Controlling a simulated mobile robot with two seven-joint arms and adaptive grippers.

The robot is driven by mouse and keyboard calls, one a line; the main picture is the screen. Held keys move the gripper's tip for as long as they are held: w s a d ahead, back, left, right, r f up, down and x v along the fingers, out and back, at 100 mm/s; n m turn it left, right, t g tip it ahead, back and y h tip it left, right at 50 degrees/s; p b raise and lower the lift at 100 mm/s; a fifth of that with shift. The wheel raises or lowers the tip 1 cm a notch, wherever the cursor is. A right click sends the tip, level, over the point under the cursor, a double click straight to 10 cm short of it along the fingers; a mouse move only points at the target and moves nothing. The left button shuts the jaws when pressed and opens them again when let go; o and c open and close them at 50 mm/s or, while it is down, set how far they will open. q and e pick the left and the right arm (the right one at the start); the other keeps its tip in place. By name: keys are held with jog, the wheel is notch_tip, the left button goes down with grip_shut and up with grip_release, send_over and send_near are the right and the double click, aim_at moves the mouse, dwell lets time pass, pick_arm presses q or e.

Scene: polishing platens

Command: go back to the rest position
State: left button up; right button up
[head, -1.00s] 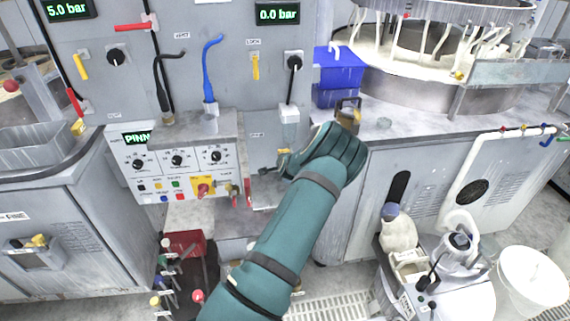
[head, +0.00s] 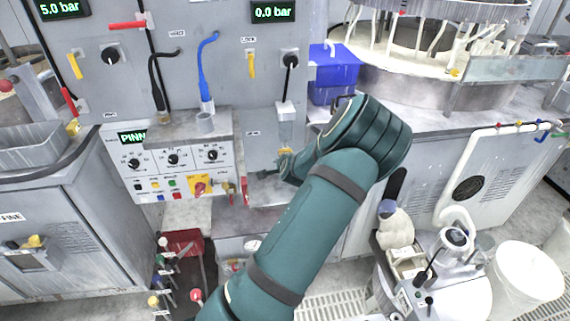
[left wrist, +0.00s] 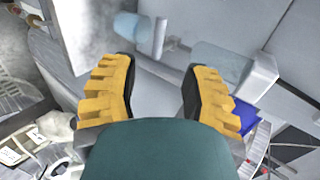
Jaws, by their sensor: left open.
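My left arm rises from the bottom of the head view, and its wrist bends left toward the grey control panel (head: 215,70). My left gripper (head: 285,163) is small there, below a clear bowl fitting (head: 286,132) under a black knob, and partly hidden by the wrist. In the left wrist view my left gripper (left wrist: 156,70) is open, its two yellow ribbed fingers wide apart with nothing between them. A pale block-shaped fitting (left wrist: 235,70) lies beyond the right finger; I cannot tell whether they touch. My right gripper is in neither view.
A blue bin (head: 335,72) and a round polishing machine (head: 410,85) are behind the arm. A white bucket (head: 528,283) stands at lower right.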

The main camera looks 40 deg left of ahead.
pick_arm(q)
jog(key=shift+f, duration=0.1)
dwell(0.3)
jog(key=s+d+f+n+g+h, duration=0.25)
jog(key=s+d+f, duration=0.25)
jog(key=d+f, duration=0.35)
jog(key=s+d+f+n+g+h, duration=0.1)
jog(key=s+d+f+n+h, duration=0.25)
jog(key=s+d+f, duration=0.4)
jog(key=s+d+n+g+h, duration=0.1)
jog(key=s+d+h, duration=0.2)
jog(key=d, duration=0.8)
jog(key=s+d+n+h, duration=0.2)
jog(key=s+d, duration=0.4)
jog(key=d, duration=0.6)
jog(key=shift+s+d+r+n+g+h, duration=0.2)
jog(key=shift+s+r+n+g+h, duration=0.2)
jog(key=shift+h, duration=0.4)
